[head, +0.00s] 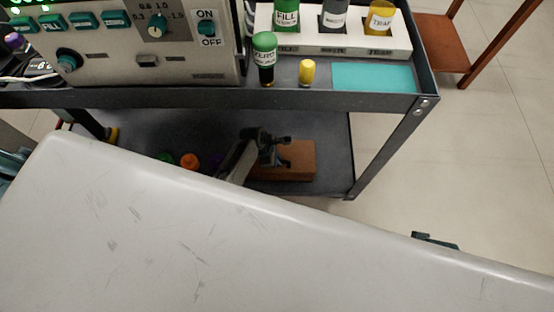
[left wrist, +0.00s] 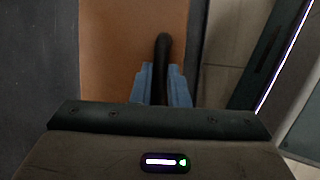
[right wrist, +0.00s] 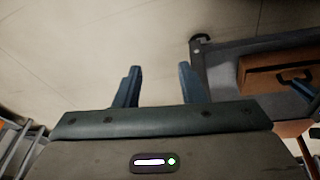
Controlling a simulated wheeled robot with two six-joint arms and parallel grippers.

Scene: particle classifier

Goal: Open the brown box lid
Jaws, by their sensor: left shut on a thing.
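The brown box (head: 303,165) sits on the cart's lower shelf in the head view, partly hidden by my left arm. Its brown top fills the upper middle of the left wrist view (left wrist: 110,40). My left gripper (head: 277,150) is at the box, shut on its dark curved handle (left wrist: 163,55), which stands between the fingers. The right wrist view shows the box too (right wrist: 270,70). My right gripper (right wrist: 160,82) is open and empty, apart from the box and over the floor. The lid looks closed, though part of it is hidden.
The cart's upper shelf (head: 330,98) holds a control panel (head: 110,65), a white bottle rack (head: 340,38), a green-capped bottle (head: 265,60) and a small yellow-topped vial (head: 307,72). Small orange (head: 190,160) and green items lie on the lower shelf, left of my left gripper.

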